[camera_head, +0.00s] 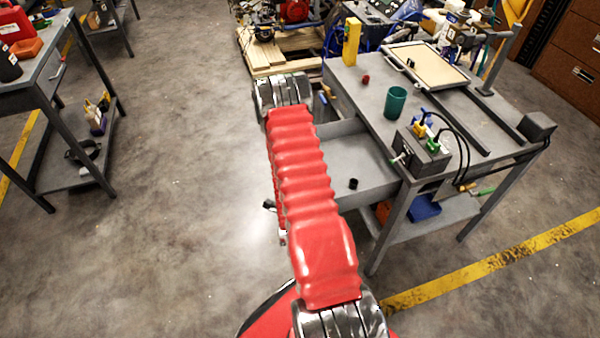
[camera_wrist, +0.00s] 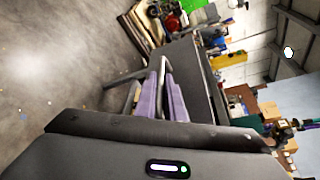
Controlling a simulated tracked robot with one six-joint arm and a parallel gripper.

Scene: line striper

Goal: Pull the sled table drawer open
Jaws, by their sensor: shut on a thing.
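The grey sled table (camera_head: 352,92) stands at the right of the head view. Its drawer (camera_head: 362,158) sticks out to the left, well open, with its inside floor showing. My red-sleeved arm hides the drawer's front and handle in the head view, along with my gripper. In the wrist view my gripper (camera_wrist: 164,98) shows two purple fingers close together, shut on a thin grey bar that looks like the drawer handle (camera_wrist: 165,68). A dark grey panel beyond the fingers looks like the drawer front (camera_wrist: 195,85).
A small black object (camera_head: 353,184) lies in the drawer. A green cup (camera_head: 395,103), a control box (camera_head: 420,155) and a framed board (camera_head: 427,66) are on the table. Another table (camera_head: 45,75) stands at the left. The floor between is clear.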

